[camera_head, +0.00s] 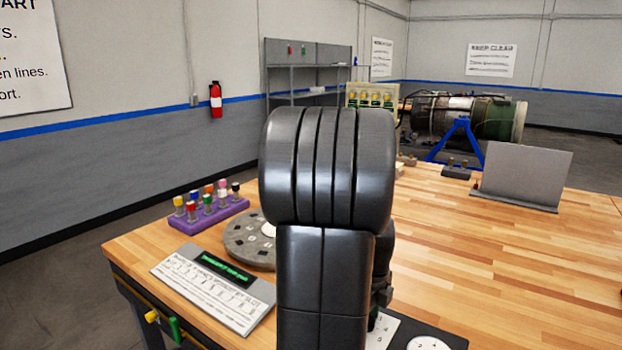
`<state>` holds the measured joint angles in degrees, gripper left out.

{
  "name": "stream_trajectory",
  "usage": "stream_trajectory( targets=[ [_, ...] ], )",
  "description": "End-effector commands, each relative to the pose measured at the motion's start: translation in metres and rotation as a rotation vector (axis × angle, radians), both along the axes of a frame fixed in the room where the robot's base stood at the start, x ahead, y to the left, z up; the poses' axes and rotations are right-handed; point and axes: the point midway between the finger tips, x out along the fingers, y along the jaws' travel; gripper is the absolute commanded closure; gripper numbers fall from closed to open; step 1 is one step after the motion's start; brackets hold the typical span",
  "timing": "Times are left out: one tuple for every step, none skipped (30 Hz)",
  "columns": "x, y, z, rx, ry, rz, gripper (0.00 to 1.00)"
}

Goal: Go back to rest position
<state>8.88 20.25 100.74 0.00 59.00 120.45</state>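My dark arm (328,170) rises through the middle of the head camera view and fills much of it. Its rounded joint is at the top and a straight link runs below. My gripper is not visible; the arm itself may hide it. Nothing can be seen held.
A wooden workbench (490,240) holds a purple rack (207,214) of coloured pieces, a grey round disc (245,238), a sign panel with green display (215,285), and a grey upright plate (522,174). A turbine (470,117) on a blue stand (458,140) is behind. The bench's right side is mostly clear.

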Motion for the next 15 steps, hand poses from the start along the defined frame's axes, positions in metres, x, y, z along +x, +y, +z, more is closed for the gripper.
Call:
stream_trajectory(
  targets=[
    [0.0, 0.0, -0.001, 0.0, 0.0, -0.036, 0.53],
    [0.0, 0.0, -0.001, 0.0, 0.0, -0.061, 0.53],
    [0.0, 0.0, -0.001, 0.0, 0.0, -0.094, 0.53],
    [0.0, 0.0, -0.001, 0.0, 0.0, -0.119, 0.53],
    [0.0, 0.0, -0.001, 0.0, 0.0, -0.144, 0.53],
    [0.0, 0.0, -0.001, 0.0, 0.0, -0.177, 0.53],
    [0.0, 0.0, -0.001, 0.0, 0.0, -0.201, 0.53],
    [0.0, 0.0, -0.001, 0.0, 0.0, -0.225, 0.53],
    [0.0, 0.0, -0.001, 0.0, 0.0, -0.258, 0.53],
    [0.0, 0.0, -0.001, 0.0, 0.0, -0.283, 0.53],
    [0.0, 0.0, -0.001, 0.0, 0.0, -0.308, 0.53],
    [0.0, 0.0, 0.008, 0.0, -0.002, -0.308, 0.53],
    [0.0, 0.0, 0.016, 0.0, -0.002, -0.306, 0.53],
    [0.0, 0.0, 0.022, 0.0, -0.003, -0.305, 0.53],
    [0.0, 0.0, 0.028, 0.0, -0.003, -0.305, 0.53]
  ],
)
